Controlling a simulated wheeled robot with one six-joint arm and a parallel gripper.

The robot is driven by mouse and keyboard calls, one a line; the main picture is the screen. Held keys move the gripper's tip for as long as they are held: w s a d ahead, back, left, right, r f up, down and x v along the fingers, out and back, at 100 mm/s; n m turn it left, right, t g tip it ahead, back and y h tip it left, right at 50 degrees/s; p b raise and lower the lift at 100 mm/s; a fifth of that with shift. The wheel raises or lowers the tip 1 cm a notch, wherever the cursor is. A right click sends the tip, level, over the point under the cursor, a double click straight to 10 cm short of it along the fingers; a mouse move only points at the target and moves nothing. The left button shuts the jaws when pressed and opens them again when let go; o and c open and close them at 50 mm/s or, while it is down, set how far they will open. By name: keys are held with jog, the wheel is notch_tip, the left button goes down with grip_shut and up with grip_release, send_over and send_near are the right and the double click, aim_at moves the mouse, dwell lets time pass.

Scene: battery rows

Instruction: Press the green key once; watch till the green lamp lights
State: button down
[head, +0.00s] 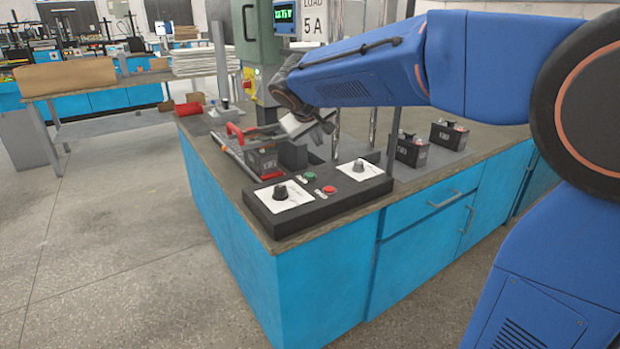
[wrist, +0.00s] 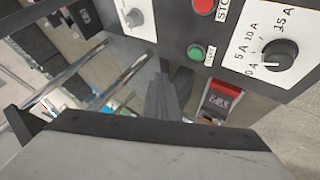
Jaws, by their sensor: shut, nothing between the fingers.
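The green key (head: 309,176) is a small round button on the black control panel (head: 335,205) at the bench's front corner. In the wrist view the green key (wrist: 195,52) shows beside a label that seems to read START. My gripper (head: 322,127) is above and behind the panel, apart from the key. In the wrist view its shut fingers (wrist: 163,88) are dark, empty and below left of the key. I cannot make out a green lamp in either view.
A red key (head: 330,190) sits beside the green one, between two dials (head: 280,192) (head: 358,166). A green-digit display (head: 284,14) is lit beside a "LOAD 5 A" sign (head: 314,22).

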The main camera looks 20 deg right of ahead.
aim_at(309, 176)
jog(key=shift+w+a+r, duration=0.2)
jog(key=shift+w+a, duration=0.7)
jog(key=shift+w, duration=0.2)
jog(key=shift+f, duration=0.1)
jog(key=shift+f, duration=4.3)
jog(key=shift+f, duration=0.2)
jog(key=shift+f, duration=0.25)
jog(key=shift+f, duration=0.4)
jog(key=shift+r, duration=0.85)
